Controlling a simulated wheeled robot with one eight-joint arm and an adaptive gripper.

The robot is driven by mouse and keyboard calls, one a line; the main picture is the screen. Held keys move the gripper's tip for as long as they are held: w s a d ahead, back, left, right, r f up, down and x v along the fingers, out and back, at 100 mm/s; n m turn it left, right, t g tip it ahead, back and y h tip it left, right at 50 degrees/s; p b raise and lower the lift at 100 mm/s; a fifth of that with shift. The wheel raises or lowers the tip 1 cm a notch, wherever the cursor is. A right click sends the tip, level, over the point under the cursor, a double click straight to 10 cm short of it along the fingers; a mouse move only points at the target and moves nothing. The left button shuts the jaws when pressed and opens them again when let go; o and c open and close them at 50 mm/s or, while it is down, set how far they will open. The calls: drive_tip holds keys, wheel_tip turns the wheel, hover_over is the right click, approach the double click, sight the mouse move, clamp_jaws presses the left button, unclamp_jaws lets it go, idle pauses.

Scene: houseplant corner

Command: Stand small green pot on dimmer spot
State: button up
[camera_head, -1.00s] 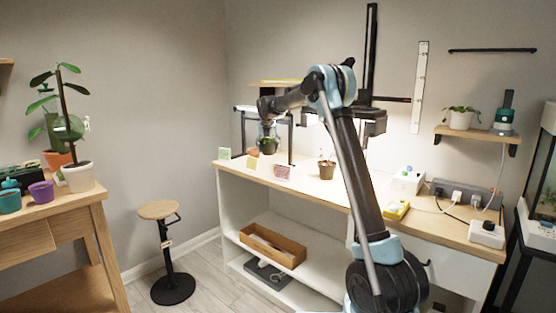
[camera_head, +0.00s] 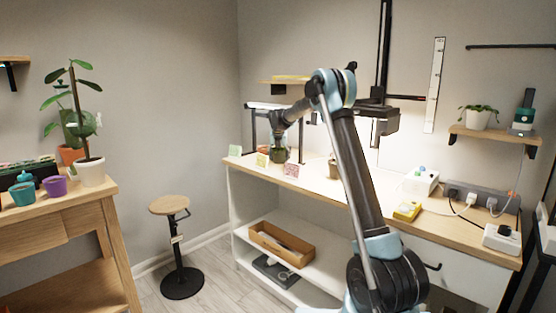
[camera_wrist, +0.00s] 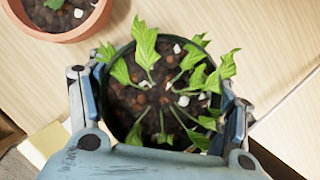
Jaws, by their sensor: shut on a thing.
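The small green pot (camera_wrist: 122,122) fills the middle of the wrist view. It has a dark green rim, brown soil with pale pebbles and several leafy shoots. My gripper (camera_wrist: 160,108) is shut on it, one jaw on each side. In the head view my gripper (camera_head: 280,147) holds the pot (camera_head: 281,157) over the left part of the wooden counter, behind the row of cards. I cannot tell whether its base touches the counter. I cannot read which marks the dimmer spot.
A terracotta pot (camera_wrist: 75,32) stands close by, upper left in the wrist view. A brown pot (camera_head: 333,168) stands farther right on the counter, partly behind my arm. A yellow object (camera_head: 407,211), power strips and cables lie on the right side.

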drive_tip(key=o, duration=1.3)
drive_tip(key=shift+a, duration=0.1)
drive_tip(key=shift+c, duration=0.2)
drive_tip(key=v, duration=0.7)
drive_tip(key=shift+s+r, duration=0.15)
drive_tip(key=shift+r, duration=0.1)
